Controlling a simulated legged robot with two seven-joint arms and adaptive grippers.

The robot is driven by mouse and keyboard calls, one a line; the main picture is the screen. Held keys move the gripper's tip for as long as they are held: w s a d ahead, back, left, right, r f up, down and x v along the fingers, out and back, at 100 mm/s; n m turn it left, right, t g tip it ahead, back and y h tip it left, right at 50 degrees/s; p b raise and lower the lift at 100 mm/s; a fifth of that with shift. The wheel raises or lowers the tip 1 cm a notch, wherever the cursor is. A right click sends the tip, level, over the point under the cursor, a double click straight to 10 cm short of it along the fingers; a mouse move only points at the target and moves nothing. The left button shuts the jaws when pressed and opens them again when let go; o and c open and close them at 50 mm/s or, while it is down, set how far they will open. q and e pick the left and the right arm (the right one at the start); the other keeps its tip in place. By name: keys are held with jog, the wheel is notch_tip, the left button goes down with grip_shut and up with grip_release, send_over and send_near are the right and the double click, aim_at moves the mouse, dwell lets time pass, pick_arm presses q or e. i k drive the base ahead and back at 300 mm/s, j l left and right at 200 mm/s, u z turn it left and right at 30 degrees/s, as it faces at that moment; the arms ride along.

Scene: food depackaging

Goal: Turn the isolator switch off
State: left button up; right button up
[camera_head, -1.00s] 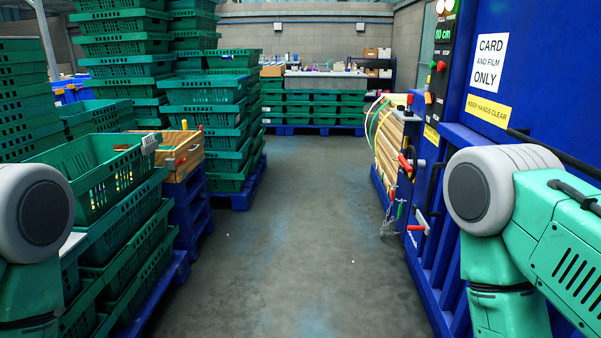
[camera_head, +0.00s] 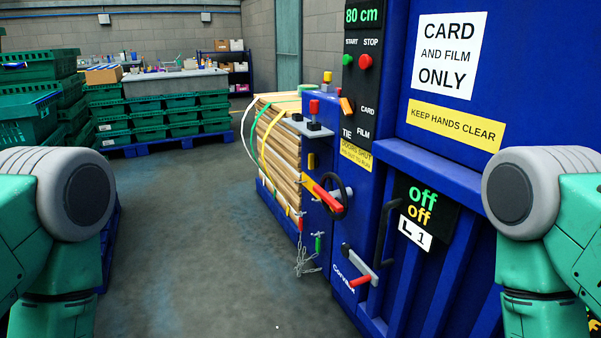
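A blue baler (camera_head: 375,180) stands at the centre right. On its front edge a red handle on a yellow plate (camera_head: 322,194) sits beside a black ring-shaped wheel (camera_head: 341,197); it looks like the isolator switch, but I cannot be sure. The handle is tilted, its lower end to the right. Below it is a grey lever with a red grip (camera_head: 360,281). A black panel with "off off" and "L 1" (camera_head: 425,216) is to the right. Only upper parts of my two arms show, at the left and right edges; both grippers are out of view.
A control strip with green and red buttons (camera_head: 365,62) and an orange selector (camera_head: 346,106) is above. A strapped bale (camera_head: 277,150) protrudes at the baler's left. Green crates (camera_head: 165,118) stand at the back and left. The grey floor (camera_head: 200,240) between is clear.

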aim_at(313, 160)
jog(key=i+j+z, duration=0.15)
jog(key=z, duration=0.15)
jog(key=i+j+z, duration=0.1)
jog(key=z, duration=0.25)
jog(key=i+j+z, duration=0.3)
jog(key=j+z, duration=0.3)
jog(key=i+j+z, duration=0.15)
jog(key=j+z, duration=0.5)
jog(key=j, duration=0.15)
jog(key=i, duration=0.05)
